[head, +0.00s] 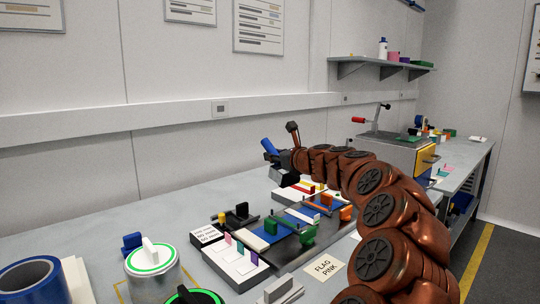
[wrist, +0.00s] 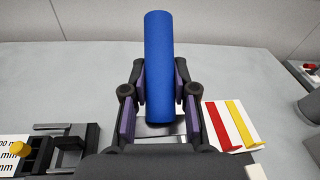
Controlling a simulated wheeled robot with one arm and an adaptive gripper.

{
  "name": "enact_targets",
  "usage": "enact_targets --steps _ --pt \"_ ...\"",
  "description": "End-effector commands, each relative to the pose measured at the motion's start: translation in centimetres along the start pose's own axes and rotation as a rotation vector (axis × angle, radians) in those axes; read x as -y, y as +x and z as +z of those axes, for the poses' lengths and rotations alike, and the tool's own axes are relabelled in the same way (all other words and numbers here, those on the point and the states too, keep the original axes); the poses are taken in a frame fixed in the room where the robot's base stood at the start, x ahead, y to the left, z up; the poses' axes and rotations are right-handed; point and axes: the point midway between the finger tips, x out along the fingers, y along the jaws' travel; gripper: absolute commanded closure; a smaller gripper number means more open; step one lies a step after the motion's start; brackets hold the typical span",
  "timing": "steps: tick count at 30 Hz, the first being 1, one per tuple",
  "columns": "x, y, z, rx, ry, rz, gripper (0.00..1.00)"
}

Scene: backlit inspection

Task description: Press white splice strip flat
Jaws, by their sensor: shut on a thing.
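My gripper (head: 274,156) is raised above the back of the bench, shut on a blue cylinder (head: 268,146). In the wrist view the blue cylinder (wrist: 164,65) stands upright in the picture between the two purple-padded fingers (wrist: 160,105). A pale strip (head: 300,216), likely the white splice strip, lies across the blue film (head: 268,233) on the dark splicing board, in front of and below my gripper. At this size I cannot tell whether it lies flat. The wrist view does not clearly show it.
Green and orange clamps (head: 307,236) stand on the board. A white tray with red and yellow strips (wrist: 232,125) lies beside my gripper. A white block with coloured tabs (head: 236,262), a "FLAG PNK" card (head: 325,268) and a green-ringed canister (head: 151,262) stand in front.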

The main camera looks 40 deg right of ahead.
Motion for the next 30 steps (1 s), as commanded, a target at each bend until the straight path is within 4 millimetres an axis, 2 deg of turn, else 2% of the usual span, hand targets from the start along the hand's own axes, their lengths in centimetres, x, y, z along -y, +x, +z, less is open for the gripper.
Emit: enact_targets --steps 12,15,30 --pt "-0.3 -0.3 0.4 -0.007 -0.003 0.007 1.00" --pt "-0.5 0.0 -1.1 -0.007 -0.004 0.007 1.00" --pt "-1.1 0.6 -5.7 -0.006 -0.004 0.003 1.00"
